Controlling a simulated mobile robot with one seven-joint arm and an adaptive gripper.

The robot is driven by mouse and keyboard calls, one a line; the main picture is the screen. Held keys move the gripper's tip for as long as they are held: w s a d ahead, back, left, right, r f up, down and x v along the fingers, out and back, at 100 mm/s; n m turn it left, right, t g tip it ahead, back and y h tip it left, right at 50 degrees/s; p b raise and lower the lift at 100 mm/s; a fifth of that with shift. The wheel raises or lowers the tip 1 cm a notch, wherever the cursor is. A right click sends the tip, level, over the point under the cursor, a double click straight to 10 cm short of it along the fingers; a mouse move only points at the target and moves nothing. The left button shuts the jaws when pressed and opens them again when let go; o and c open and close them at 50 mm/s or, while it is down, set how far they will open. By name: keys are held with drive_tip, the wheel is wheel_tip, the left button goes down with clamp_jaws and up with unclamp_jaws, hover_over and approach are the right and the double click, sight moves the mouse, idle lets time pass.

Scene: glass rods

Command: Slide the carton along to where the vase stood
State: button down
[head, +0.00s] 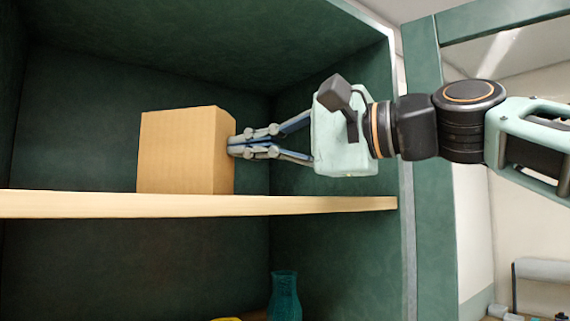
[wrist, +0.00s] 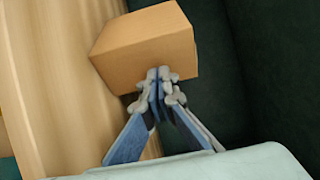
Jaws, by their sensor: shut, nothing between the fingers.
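The carton (head: 183,150) is a plain tan box. It stands upright on the upper shelf board of a dark green cabinet, and it also shows in the wrist view (wrist: 140,45). My gripper (head: 234,146) is shut with nothing between its fingers. It comes in from the right, and its fingertips are at the carton's right side; they look to be touching it or very close. In the wrist view the closed fingertips (wrist: 158,76) overlap the carton's near face. A teal glass vase (head: 285,296) stands on the level below, its lower part cut off by the picture edge.
The pale wooden shelf board (head: 300,204) runs across the cabinet, with bare room left of the carton. The cabinet's right wall and front edge (head: 398,120) are close to my wrist. A yellow thing (head: 226,319) barely shows below.

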sight(221, 143)
drive_tip(key=shift+s+a, duration=1.1)
drive_tip(key=shift+a, duration=0.05)
drive_tip(key=shift+w+d, duration=0.15)
drive_tip(key=v, duration=1.2)
